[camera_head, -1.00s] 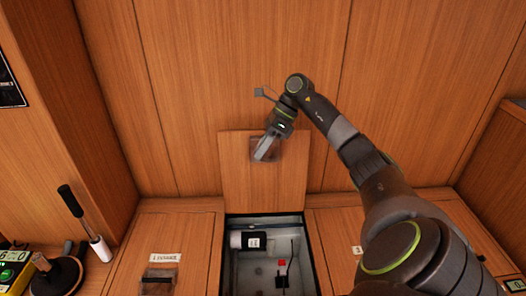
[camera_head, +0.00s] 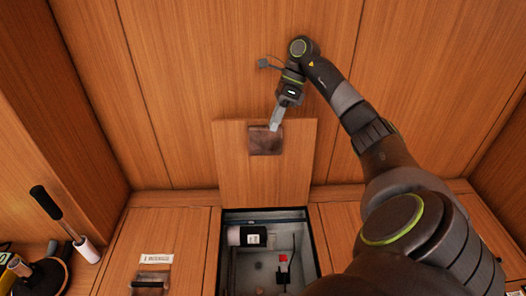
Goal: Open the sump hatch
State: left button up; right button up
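The sump hatch (camera_head: 240,172) is a wooden panel standing upright against the back wall, with its opening uncovered below it. A dark recessed pull (camera_head: 265,140) shows near the panel's top edge. My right gripper (camera_head: 275,125) points down at the pull's upper edge, its grey fingers overlapping the panel's top in the picture. The fingers look like one narrow piece, so I cannot tell whether they are open or shut, or whether they touch the panel. My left gripper is out of view.
A labelled wooden panel (camera_head: 180,233) with its own dark pull (camera_head: 151,281) lies left of the opening. A black-and-white handled tool (camera_head: 62,222) and a dark round-based item (camera_head: 45,276) are at the far left. Wooden walls close off the back and left.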

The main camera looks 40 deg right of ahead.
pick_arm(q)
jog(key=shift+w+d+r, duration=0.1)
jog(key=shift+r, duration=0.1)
pick_arm(e)
jog(key=x, duration=0.9)
jog(key=shift+s, duration=0.2)
jog(key=shift+a, duration=0.1)
jog(key=shift+f, duration=0.15)
grip_shut()
jog(key=shift+a, duration=0.1)
dwell(0.4)
jog(key=shift+c, duration=2.2)
grip_release()
jog(key=o, duration=0.4)
jog(key=shift+o, duration=0.2)
